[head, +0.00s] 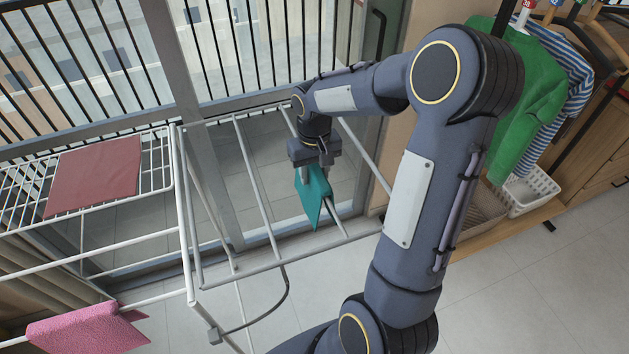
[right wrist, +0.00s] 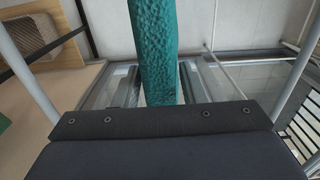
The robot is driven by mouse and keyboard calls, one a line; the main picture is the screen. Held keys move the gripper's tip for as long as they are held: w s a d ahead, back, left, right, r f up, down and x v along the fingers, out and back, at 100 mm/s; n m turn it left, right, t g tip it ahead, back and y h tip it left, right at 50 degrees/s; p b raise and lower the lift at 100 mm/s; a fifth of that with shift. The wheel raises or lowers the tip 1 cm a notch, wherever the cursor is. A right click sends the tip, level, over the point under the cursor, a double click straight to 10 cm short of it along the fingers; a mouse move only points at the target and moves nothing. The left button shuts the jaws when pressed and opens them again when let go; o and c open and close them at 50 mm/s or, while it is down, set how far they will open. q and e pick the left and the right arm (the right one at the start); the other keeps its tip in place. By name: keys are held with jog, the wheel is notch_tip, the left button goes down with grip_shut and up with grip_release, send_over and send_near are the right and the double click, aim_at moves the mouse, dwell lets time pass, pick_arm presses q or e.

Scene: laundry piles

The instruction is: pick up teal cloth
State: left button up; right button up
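The teal cloth (head: 314,198) is draped over a bar at the right side of the white drying rack (head: 245,160). My right gripper (head: 315,164) is directly over the cloth's upper end, pointing down. In the right wrist view, the teal cloth (right wrist: 154,45) runs as a narrow strip between the two fingers (right wrist: 158,88). The fingers stand apart, one on each side of it, and look open. Whether they touch the cloth is hard to see. My left gripper is not in view.
A dark red cloth (head: 95,175) lies on the rack's left wing, and a pink cloth (head: 85,329) hangs at lower left. A glass door and railing stand behind. At right are hanging clothes (head: 533,110) and a white basket (head: 531,192). The floor at lower right is clear.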

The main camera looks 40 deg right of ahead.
jog(key=c, duration=0.6)
jog(key=shift+r, duration=0.1)
